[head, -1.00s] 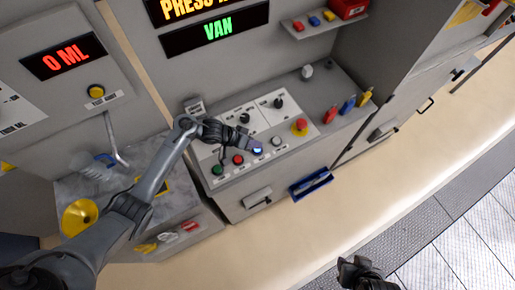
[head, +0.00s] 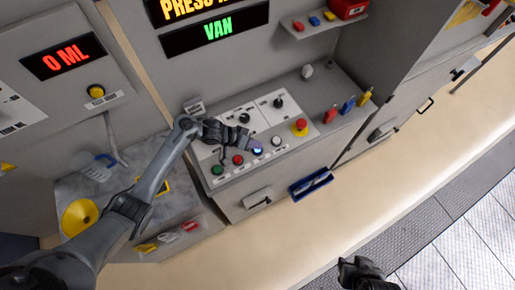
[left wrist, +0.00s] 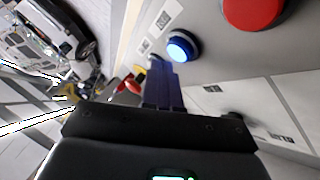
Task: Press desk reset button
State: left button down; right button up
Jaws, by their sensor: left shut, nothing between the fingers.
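A round blue button (head: 257,150), lit, sits on the light control panel of the desk (head: 232,201). In the left wrist view the blue button (left wrist: 181,49) glows just beyond my fingertips. My left gripper (head: 252,144) is shut and empty, its tips right at the blue button in the head view. The left wrist view shows the gripper (left wrist: 163,78) close beside the button; I cannot tell whether they touch. My right gripper (head: 358,268) is at the bottom edge, far from the desk, its jaws unclear. The button labels are too small to read.
A red button (head: 238,160) and a green button (head: 217,170) lie left of the blue one. A white button (head: 277,141) and a red mushroom button (head: 300,126) lie right. A blue tray (head: 310,184) hangs at the front.

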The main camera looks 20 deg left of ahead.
pick_arm(q)
jog(key=shift+f, duration=0.35)
dwell(0.3)
jog(key=shift+f, duration=0.55)
dwell(0.4)
dwell(0.3)
jog(key=shift+r+p, duration=0.9)
jog(key=shift+r, duration=0.1)
jog(key=shift+r, duration=0.1)
jog(key=shift+r+p, duration=0.25)
jog(key=shift+p, duration=0.25)
notch_tip(320, 180, up, 4)
jog(key=p, duration=0.5)
jog(key=shift+r, duration=0.15)
